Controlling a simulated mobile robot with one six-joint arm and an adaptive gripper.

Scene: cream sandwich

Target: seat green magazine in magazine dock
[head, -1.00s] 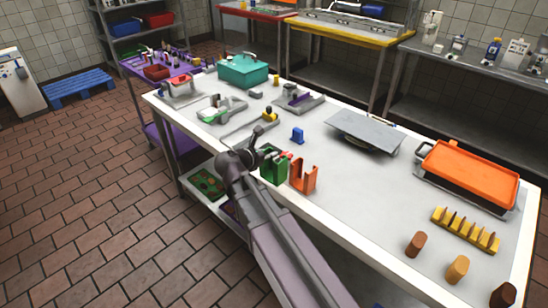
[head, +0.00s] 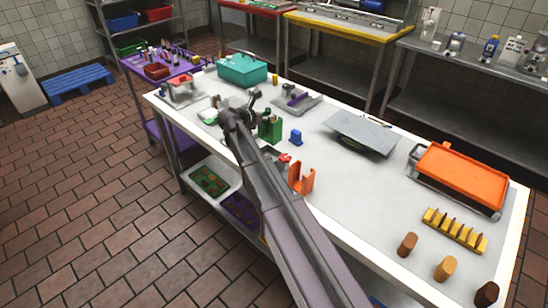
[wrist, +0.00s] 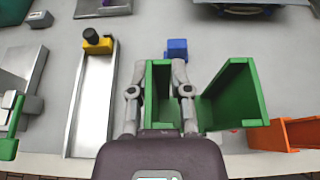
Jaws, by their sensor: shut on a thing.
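The green magazine (head: 271,129), an upright open-fronted box shape, is held over the white table near its front edge. My gripper (head: 252,113) is shut on it. In the wrist view the fingers (wrist: 163,75) close around a green part, and a larger green wall (wrist: 240,92) of the magazine flares out to the right. I cannot tell which fixture is the magazine dock. A grey metal channel (wrist: 93,110) with a yellow block (wrist: 97,42) lies just left of the gripper.
An orange upright holder (head: 301,178) stands to the right, near the front edge. A blue block (head: 296,137) is just beyond the magazine. A grey fixture with a purple part (head: 297,101) and a teal box (head: 242,68) stand farther back.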

